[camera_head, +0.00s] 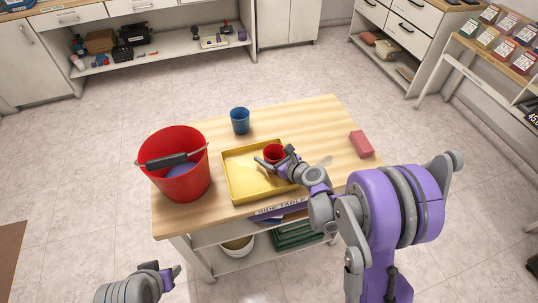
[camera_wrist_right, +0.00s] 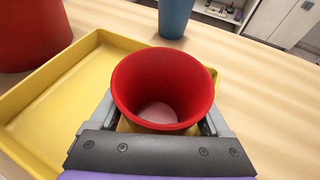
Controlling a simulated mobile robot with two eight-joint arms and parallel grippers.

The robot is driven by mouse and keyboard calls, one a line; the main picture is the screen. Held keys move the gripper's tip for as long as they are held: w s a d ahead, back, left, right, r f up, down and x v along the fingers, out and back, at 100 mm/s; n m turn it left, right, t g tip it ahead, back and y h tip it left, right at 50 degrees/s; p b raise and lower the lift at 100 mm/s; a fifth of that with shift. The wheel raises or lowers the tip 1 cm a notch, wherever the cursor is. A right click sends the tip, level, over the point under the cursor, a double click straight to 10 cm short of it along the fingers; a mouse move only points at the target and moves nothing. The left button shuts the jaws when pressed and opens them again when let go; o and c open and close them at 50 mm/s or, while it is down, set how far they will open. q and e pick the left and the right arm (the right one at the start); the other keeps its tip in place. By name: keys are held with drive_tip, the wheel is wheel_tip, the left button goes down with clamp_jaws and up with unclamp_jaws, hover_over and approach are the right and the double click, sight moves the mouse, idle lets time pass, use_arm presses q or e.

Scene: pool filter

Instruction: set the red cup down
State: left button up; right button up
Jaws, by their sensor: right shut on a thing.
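The red cup (camera_head: 272,152) is upright over the yellow tray (camera_head: 232,181) on the side table. My right gripper (camera_head: 276,165) is shut on the cup, with a finger on either side of it. In the right wrist view the red cup (camera_wrist_right: 163,86) fills the middle, open end up and empty, between the gripper's fingers (camera_wrist_right: 160,122). The yellow tray (camera_wrist_right: 40,92) shows behind and below it. I cannot tell whether the cup's base touches the tray. My left gripper (camera_head: 172,275) is low at the bottom left, away from the table; its jaws are not clear.
A blue cup (camera_head: 240,121) stands behind the tray. A large red bucket (camera_head: 183,186) with a handle and something purple inside stands left of the tray. A red block (camera_head: 361,144) lies at the right. The wooden tabletop (camera_head: 312,118) is clear at the back right.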

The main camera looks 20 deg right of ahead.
drive_tip(key=o, duration=1.3)
